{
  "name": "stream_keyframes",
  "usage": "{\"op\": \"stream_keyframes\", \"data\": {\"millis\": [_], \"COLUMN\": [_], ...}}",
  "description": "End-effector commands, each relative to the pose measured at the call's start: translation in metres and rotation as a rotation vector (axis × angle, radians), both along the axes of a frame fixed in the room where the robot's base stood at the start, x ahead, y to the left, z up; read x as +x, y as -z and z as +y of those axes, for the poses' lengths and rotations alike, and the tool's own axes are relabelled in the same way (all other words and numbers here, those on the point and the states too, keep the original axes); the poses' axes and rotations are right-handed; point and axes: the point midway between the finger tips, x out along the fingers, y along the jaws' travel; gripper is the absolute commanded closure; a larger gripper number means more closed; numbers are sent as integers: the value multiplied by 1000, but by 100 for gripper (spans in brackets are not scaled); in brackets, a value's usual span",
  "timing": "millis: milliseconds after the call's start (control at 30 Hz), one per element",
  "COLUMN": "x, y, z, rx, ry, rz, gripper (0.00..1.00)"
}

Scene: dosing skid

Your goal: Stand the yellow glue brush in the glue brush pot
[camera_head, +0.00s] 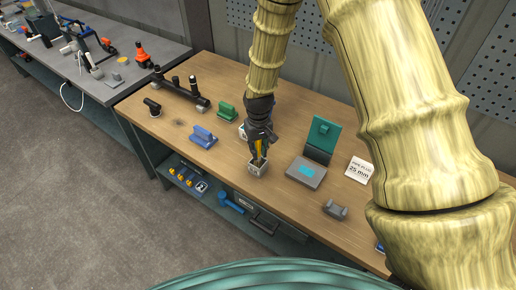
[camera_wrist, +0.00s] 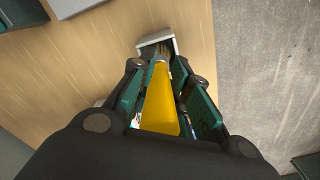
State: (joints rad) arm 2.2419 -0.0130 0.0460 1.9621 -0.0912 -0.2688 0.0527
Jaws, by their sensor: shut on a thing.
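The yellow glue brush (camera_wrist: 160,103) is held between the fingers of my gripper (camera_wrist: 158,85), its bristles pointing away from the wrist. In the head view my gripper (camera_head: 260,135) points down over the wooden bench, with a thin strip of the yellow brush (camera_head: 259,147) showing. The glue brush pot (camera_head: 257,171), a small square light-grey box, stands near the bench's front edge directly below. In the wrist view the bristle end overlaps the opening of the pot (camera_wrist: 143,43). I cannot tell how deep the bristles reach; the fingers hide part of the brush.
On the wooden bench (camera_head: 180,130), a blue block (camera_head: 203,137) and a green block (camera_head: 226,110) stand left of the pot. A grey device with a teal upright panel (camera_head: 322,137), a white label card (camera_head: 359,169) and a grey cradle (camera_head: 335,209) stand right.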

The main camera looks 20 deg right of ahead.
Motion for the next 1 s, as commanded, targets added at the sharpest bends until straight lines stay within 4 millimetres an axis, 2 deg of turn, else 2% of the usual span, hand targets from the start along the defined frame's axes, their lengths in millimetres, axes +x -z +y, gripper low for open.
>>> {"op": "stream_keyframes", "data": {"millis": [1000], "x": [0], "y": [20], "z": [0], "rx": [0], "ry": [0], "rz": [1], "gripper": [100]}}
